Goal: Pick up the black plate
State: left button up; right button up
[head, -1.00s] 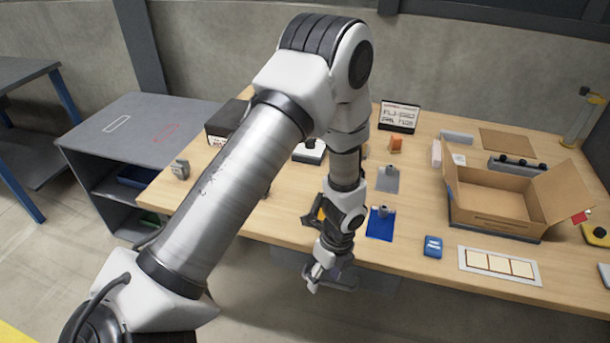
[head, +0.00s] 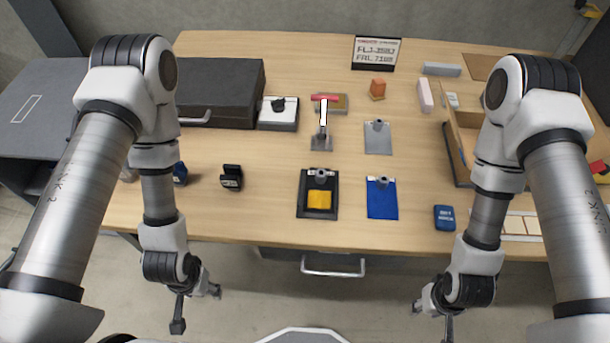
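The black plate (head: 304,206) lies flat on the wooden table near its front edge, in the middle of the head view. It has a grey knob-like fitting (head: 320,176) at its far end and a yellow square (head: 319,199) on its near half. My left gripper (head: 197,308) hangs in front of the table edge, to the left of the plate, with its fingers spread and empty. My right gripper (head: 433,318) hangs in front of the edge, to the right of the plate, also spread and empty. Neither touches the plate.
A blue plate (head: 382,205) lies just right of the black one, and a grey plate (head: 378,145) behind that. A small black holder (head: 231,178) stands left. A cardboard box (head: 458,155) is partly behind my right arm. A drawer handle (head: 333,270) is below the table edge.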

aim_at(319, 197)
jog(key=k+j+z, duration=0.1)
jog(key=k+z, duration=0.8)
jog(key=z, duration=0.15)
jog(key=i, duration=0.55)
